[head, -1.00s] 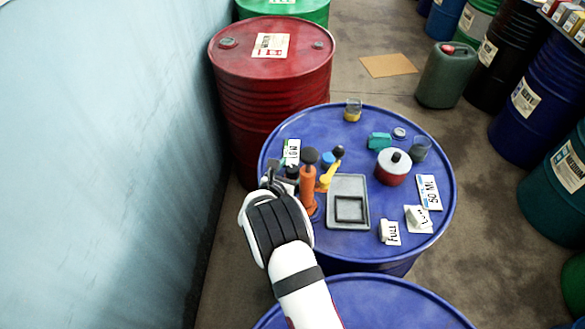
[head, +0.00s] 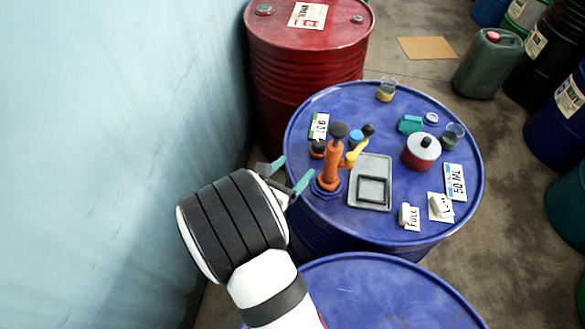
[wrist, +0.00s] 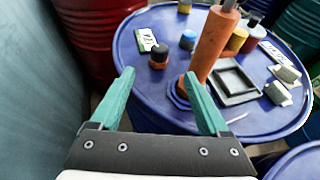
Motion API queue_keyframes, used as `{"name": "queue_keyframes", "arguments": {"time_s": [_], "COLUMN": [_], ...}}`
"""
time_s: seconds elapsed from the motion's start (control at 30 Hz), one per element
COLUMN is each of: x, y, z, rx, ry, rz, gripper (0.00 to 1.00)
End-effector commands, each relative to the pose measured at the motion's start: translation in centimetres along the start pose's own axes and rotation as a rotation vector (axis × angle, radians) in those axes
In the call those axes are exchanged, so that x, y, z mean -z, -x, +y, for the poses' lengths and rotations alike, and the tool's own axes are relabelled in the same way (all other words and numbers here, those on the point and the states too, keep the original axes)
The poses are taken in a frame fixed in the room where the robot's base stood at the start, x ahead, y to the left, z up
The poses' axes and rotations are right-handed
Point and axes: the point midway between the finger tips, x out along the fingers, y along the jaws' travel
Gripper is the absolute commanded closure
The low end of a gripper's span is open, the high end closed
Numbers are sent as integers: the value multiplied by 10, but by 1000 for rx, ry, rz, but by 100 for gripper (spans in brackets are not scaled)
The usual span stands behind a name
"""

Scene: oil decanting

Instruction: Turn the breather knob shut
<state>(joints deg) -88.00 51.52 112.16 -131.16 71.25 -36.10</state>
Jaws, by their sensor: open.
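A small orange fitting with a black knob (head: 318,147), which looks like the breather knob, stands on the blue drum (head: 330,104) left of the orange pump (head: 333,165). In the wrist view the black knob (wrist: 159,48) is upright, ahead of and between my fingers. My gripper (head: 291,172) is open and empty at the drum's left edge, apart from the knob. Its teal fingers also show in the wrist view (wrist: 159,75); the right finger is close to the pump's base in the picture. I cannot tell whether the knob is turned open or shut.
A grey tray (head: 387,160), a red-and-white can (head: 421,150), several labels and glasses share the drum top. A pale blue wall (head: 120,100) bounds the left; a red drum (head: 305,65) stands behind.

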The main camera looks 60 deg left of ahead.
Motion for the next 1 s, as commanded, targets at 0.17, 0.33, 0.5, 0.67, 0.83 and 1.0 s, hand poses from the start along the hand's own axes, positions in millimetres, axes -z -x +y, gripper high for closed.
{"name": "queue_keyframes", "arguments": {"time_s": [0.17, 0.33, 0.5, 0.67, 0.83, 1.0], "x": [0, -2, -13, -14, -7, -4], "y": [1, -1, -13, -17, -14, -16], "z": [0, 3, 23, 40, 52, 54], "rx": [0, 12, 80, 92, 41, -3], "ry": [0, -119, -1064, -2178, -2975, 2944], "rz": [0, -10, -115, -302, -508, 546], "gripper": [21, 21, 21, 21, 21, 21]}}
